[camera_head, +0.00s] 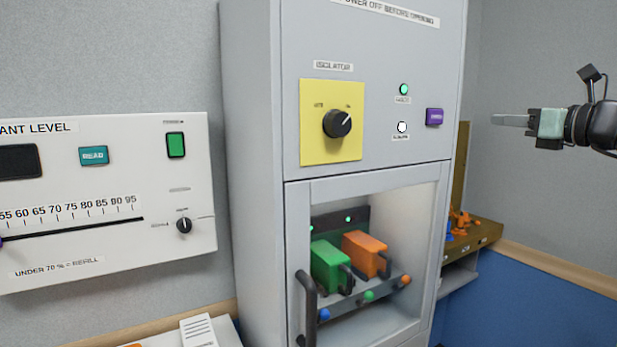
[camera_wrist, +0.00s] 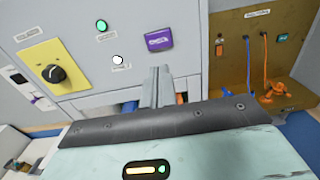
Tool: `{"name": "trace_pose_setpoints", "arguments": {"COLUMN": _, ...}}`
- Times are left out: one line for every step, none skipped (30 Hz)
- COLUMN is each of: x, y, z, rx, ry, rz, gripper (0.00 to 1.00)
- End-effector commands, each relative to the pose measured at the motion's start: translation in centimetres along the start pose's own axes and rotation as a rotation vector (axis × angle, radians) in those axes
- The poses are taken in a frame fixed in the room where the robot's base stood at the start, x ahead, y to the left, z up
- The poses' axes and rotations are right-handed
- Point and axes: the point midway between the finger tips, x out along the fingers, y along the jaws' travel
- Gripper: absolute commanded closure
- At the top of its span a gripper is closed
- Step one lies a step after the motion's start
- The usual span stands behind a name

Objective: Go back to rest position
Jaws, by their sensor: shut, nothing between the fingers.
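My gripper (camera_head: 497,119) is at the upper right in the head view, to the right of the grey cabinet (camera_head: 255,150). Its fingers are shut and point left, with nothing between them. In the wrist view the closed fingers (camera_wrist: 160,85) point up the picture, below the purple button (camera_wrist: 158,40) on the cabinet front. The purple button also shows in the head view (camera_head: 434,117), left of the fingertips and apart from them in the picture. I cannot tell the exact distance between them.
The cabinet has a yellow isolator plate with a black knob (camera_head: 337,123), a green lamp (camera_head: 404,89) and a white lamp (camera_head: 402,127). Below, green (camera_head: 328,262) and orange (camera_head: 364,251) blocks sit in a bay. A level panel (camera_head: 100,190) hangs left. A brown board (camera_wrist: 260,60) stands right.

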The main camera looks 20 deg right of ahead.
Motion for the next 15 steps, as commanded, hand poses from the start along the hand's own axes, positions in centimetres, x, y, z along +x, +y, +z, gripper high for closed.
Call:
{"name": "trace_pose_setpoints", "arguments": {"x": 0.0, "y": 0.0, "z": 0.0, "rx": 0.000, "ry": 0.000, "rz": 0.000, "gripper": 1.00}}
{"name": "trace_pose_setpoints", "arguments": {"x": 0.0, "y": 0.0, "z": 0.0, "rx": 0.000, "ry": 0.000, "rz": 0.000, "gripper": 1.00}}
{"name": "trace_pose_setpoints", "arguments": {"x": 0.2, "y": 0.2, "z": -0.2, "rx": -0.003, "ry": 0.005, "rz": 0.007, "gripper": 1.00}}
{"name": "trace_pose_setpoints", "arguments": {"x": 0.5, "y": 0.5, "z": -0.4, "rx": -0.007, "ry": 0.012, "rz": 0.017, "gripper": 1.00}}
{"name": "trace_pose_setpoints", "arguments": {"x": 0.8, "y": 1.0, "z": -0.7, "rx": -0.014, "ry": 0.023, "rz": 0.030, "gripper": 1.00}}
{"name": "trace_pose_setpoints", "arguments": {"x": 1.5, "y": 1.8, "z": -1.3, "rx": -0.026, "ry": 0.042, "rz": 0.056, "gripper": 1.00}}
{"name": "trace_pose_setpoints", "arguments": {"x": 2.2, "y": 2.7, "z": -2.0, "rx": -0.041, "ry": 0.063, "rz": 0.083, "gripper": 1.00}}
{"name": "trace_pose_setpoints", "arguments": {"x": 2.9, "y": 3.7, "z": -2.7, "rx": -0.060, "ry": 0.086, "rz": 0.116, "gripper": 1.00}}
{"name": "trace_pose_setpoints", "arguments": {"x": 4.0, "y": 5.5, "z": -3.9, "rx": -0.091, "ry": 0.122, "rz": 0.170, "gripper": 1.00}}
{"name": "trace_pose_setpoints", "arguments": {"x": 4.8, "y": 7.0, "z": -5.0, "rx": -0.119, "ry": 0.153, "rz": 0.215, "gripper": 1.00}}
{"name": "trace_pose_setpoints", "arguments": {"x": 5.5, "y": 8.7, "z": -6.0, "rx": -0.152, "ry": 0.184, "rz": 0.267, "gripper": 1.00}}
{"name": "trace_pose_setpoints", "arguments": {"x": 6.5, "y": 11.1, "z": -7.6, "rx": -0.204, "ry": 0.227, "rz": 0.341, "gripper": 1.00}}
{"name": "trace_pose_setpoints", "arguments": {"x": 7.0, "y": 12.9, "z": -8.8, "rx": -0.245, "ry": 0.256, "rz": 0.400, "gripper": 1.00}}
{"name": "trace_pose_setpoints", "arguments": {"x": 7.4, "y": 14.8, "z": -9.9, "rx": -0.289, "ry": 0.285, "rz": 0.458, "gripper": 1.00}}
{"name": "trace_pose_setpoints", "arguments": {"x": 7.8, "y": 17.3, "z": -11.5, "rx": -0.353, "ry": 0.319, "rz": 0.541, "gripper": 1.00}}
